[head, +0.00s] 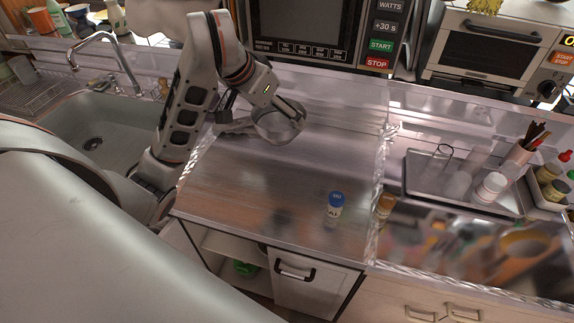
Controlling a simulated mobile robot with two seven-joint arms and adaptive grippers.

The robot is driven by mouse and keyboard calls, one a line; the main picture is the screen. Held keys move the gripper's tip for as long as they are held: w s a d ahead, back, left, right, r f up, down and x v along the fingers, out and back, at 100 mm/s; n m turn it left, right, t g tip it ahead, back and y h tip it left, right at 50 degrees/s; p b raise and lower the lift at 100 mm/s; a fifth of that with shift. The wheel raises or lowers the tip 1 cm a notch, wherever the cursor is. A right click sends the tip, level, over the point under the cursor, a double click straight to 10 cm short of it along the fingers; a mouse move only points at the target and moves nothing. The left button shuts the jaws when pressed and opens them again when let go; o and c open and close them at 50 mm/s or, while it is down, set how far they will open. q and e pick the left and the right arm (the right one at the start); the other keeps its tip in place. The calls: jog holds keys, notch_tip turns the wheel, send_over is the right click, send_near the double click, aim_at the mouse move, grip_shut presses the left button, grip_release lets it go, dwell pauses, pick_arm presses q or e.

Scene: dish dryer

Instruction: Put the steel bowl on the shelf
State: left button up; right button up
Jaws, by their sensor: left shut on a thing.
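The steel bowl (280,130) is round and shiny, and shows above the back part of the steel counter (270,185), below the microwave. My left gripper (272,108) is shut on the bowl's rim from above and behind. I cannot tell how far the bowl is above the counter. The bowl looks tilted, with its opening partly facing me. An open shelf compartment (222,243) shows under the counter's front edge, with a green thing (245,268) inside. My right gripper is not in view.
A blue-capped jar (335,205) stands near the counter's front right. A microwave (315,30) is behind. A sink with a faucet (105,45) lies left. A tray (425,185) with a glass and a utensil cup, and a toaster oven (490,50), are right. The counter's middle is clear.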

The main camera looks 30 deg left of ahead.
pick_arm(q)
jog(key=shift+w+a+r, duration=0.15)
jog(key=shift+a, duration=0.1)
notch_tip(320, 180, down, 8)
jog(key=shift+r+b, duration=0.1)
jog(key=shift+b, duration=0.65)
notch_tip(320, 180, down, 12)
jog(key=b, duration=0.3)
jog(key=shift+r, duration=0.1)
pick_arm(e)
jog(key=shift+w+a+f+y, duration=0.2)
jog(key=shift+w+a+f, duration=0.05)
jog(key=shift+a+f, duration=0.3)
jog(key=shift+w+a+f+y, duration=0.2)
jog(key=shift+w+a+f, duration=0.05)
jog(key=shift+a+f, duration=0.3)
